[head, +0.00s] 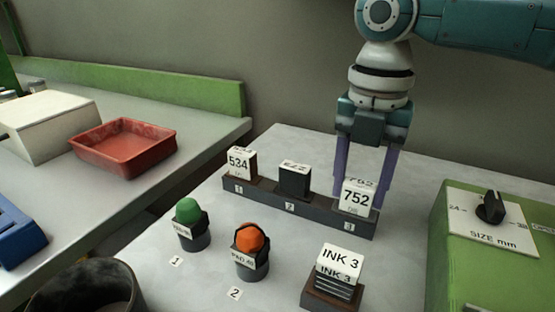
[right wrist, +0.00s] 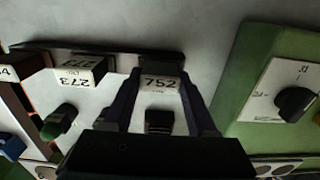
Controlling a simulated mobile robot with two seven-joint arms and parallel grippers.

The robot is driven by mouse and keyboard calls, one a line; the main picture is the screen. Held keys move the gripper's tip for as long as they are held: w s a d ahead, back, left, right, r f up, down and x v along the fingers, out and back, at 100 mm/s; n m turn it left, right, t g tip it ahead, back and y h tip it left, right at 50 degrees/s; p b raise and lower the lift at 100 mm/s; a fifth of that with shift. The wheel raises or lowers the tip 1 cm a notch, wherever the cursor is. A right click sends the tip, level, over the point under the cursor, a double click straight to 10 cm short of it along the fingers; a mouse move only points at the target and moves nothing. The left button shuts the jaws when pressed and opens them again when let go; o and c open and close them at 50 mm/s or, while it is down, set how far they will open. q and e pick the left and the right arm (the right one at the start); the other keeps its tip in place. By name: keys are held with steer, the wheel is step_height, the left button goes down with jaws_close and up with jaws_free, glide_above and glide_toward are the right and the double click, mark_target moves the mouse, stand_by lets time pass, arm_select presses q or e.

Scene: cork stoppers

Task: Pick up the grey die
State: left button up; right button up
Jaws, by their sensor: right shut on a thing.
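A dark rack (head: 270,196) holds three number blocks above slots labelled 1, 2 and 3. The block marked 534 (head: 241,162) is at slot 1, a dark block (head: 294,181) at slot 2, and the block marked 752 (head: 357,197) at slot 3. Which one is the grey die is not clear from their colours. My right gripper (head: 367,186) points down with its purple fingers on either side of the 752 block, shut on it. In the right wrist view the 752 block (right wrist: 160,83) sits between the fingers. My left gripper is not in view.
In front of the rack stand a green-topped stamp (head: 188,211), an orange-topped stamp (head: 250,238) and an INK 3 block (head: 339,261). A green box with a SIZE mm dial (head: 490,208) is at right. A red tray (head: 123,148) is at left.

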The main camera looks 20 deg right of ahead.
jaws_close()
